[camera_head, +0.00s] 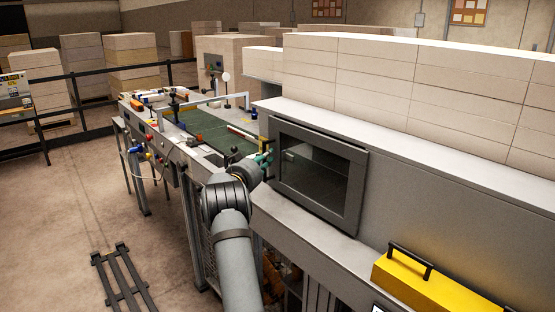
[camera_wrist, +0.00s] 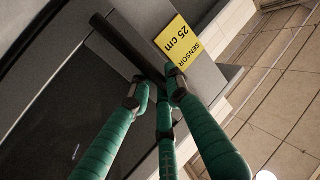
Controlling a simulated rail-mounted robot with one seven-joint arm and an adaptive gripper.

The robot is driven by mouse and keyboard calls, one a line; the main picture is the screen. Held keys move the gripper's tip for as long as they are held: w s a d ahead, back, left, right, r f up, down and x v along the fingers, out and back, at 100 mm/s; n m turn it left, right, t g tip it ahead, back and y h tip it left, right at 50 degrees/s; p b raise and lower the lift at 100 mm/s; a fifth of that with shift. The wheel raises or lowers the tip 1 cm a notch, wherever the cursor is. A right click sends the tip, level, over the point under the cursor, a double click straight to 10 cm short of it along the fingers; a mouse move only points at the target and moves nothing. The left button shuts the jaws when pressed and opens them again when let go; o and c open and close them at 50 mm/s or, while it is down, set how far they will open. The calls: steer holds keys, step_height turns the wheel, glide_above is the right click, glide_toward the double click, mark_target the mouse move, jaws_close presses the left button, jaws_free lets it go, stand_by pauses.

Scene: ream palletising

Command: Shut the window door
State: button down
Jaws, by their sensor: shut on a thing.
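The window door (camera_head: 320,175) is a dark-framed glass panel on the front of the grey machine (camera_head: 420,190). It lies close to the machine face; I cannot tell whether a small gap remains. My gripper (camera_head: 264,158) is at the door's left edge in the head view. In the wrist view the green fingers of my gripper (camera_wrist: 158,88) close around a dark bar handle (camera_wrist: 118,40), near one end of it. The dark glass and frame of the door (camera_wrist: 75,95) lie behind the fingers. The handle is mostly hidden in the head view.
A yellow sensor label (camera_wrist: 178,42) is beside the handle. A yellow cover with a black handle (camera_head: 430,285) is at the lower right. A green conveyor bed (camera_head: 205,132) extends behind my gripper. A dark pallet (camera_head: 124,278) lies on the open floor at left.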

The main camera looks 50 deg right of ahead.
steer(key=shift+s+d+r, duration=0.1)
steer(key=shift+r, duration=0.05)
steer(key=c, duration=1.7)
jaws_free()
steer(key=v, duration=1.2)
